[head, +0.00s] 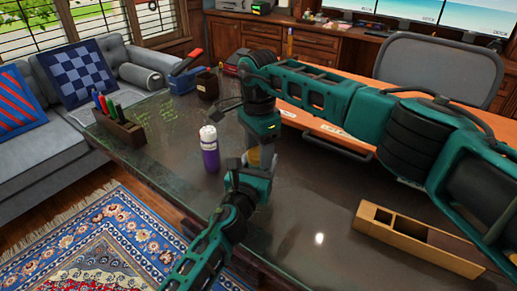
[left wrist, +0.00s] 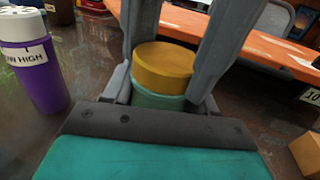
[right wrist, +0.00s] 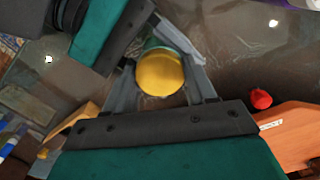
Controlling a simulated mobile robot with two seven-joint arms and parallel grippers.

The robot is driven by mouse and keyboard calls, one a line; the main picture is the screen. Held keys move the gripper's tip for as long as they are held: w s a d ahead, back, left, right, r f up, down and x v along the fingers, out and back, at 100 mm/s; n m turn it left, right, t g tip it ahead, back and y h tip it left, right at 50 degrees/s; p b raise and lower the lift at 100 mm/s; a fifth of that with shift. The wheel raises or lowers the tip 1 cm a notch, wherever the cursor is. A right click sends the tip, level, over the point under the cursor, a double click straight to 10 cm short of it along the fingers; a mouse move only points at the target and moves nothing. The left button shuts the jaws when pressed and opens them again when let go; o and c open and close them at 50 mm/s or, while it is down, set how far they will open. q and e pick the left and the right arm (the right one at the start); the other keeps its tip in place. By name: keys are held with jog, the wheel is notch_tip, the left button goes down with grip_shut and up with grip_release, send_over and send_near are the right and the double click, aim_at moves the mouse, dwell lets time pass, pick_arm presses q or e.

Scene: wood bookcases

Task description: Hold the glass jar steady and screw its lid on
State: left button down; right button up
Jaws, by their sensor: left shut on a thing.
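The glass jar (left wrist: 158,99) is pale green and stands upright between the fingers of my left gripper (head: 246,164), which is shut on it. The round gold lid (left wrist: 163,66) sits on top of the jar and looks level. In the head view, only a bit of the lid (head: 254,158) shows between the grippers. My right gripper (head: 263,150) comes from above. In the right wrist view, its spread fingers flank the lid (right wrist: 160,74), with the lid between them. Whether they touch it is hard to tell. Most of the jar is hidden in the head view.
A purple bottle with a white cap (head: 209,149) stands left of the grippers on the dark table (head: 300,250). A pen holder (head: 121,125) is farther left. A wooden divided box (head: 420,238) lies at right. A red object (right wrist: 260,99) shows in the right wrist view.

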jog(key=o, duration=0.5)
jog(key=shift+c, duration=0.2)
jog(key=shift+r, duration=2.3)
notch_tip(320, 180, up, 4)
jog(key=shift+f, duration=0.25)
jog(key=shift+c, duration=0.5)
jog(key=shift+f, duration=4.05)
